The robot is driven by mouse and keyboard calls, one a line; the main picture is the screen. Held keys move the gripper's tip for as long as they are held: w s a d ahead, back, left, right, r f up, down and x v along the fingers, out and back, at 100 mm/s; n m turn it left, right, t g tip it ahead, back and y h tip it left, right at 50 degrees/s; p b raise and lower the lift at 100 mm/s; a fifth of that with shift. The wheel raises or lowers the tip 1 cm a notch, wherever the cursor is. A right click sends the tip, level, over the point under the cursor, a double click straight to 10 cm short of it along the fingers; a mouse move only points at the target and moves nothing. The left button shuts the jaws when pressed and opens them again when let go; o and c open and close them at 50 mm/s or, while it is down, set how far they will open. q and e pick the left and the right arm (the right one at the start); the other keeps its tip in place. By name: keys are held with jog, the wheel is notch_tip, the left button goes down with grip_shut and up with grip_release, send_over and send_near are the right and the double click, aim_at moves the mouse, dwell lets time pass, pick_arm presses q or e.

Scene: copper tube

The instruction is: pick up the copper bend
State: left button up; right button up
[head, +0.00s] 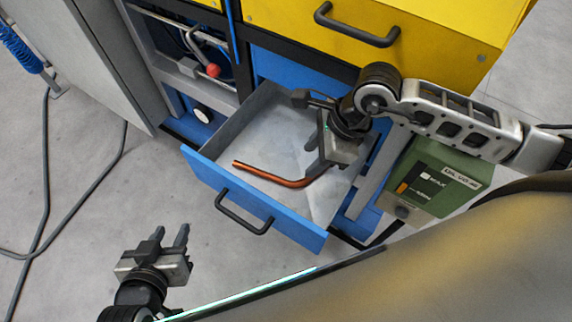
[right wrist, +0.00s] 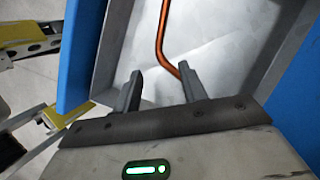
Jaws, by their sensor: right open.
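The copper bend (head: 270,177) is a thin, orange-brown bent tube lying in the open blue drawer (head: 200,164) in the head view. One end of it runs under or behind my right gripper (head: 317,160), which is inside the drawer's opening. In the right wrist view the copper bend (right wrist: 161,40) runs down from the top and bends toward the right finger. My right gripper (right wrist: 160,85) is open there, and the bend's lower end passes by its right finger; I cannot tell whether they touch. My left gripper (head: 168,240) is open and empty over the floor, away from the drawer.
The drawer's grey walls stand around the bend, and its front has a black handle (head: 243,214). A yellow drawer (head: 400,45) with a black handle is above. A green box (head: 432,180) stands right of the drawer.

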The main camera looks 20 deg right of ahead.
aim_at(290, 181)
jog(key=x, duration=1)
jog(key=shift+s+f, duration=0.1)
jog(key=shift+f, duration=0.15)
grip_shut()
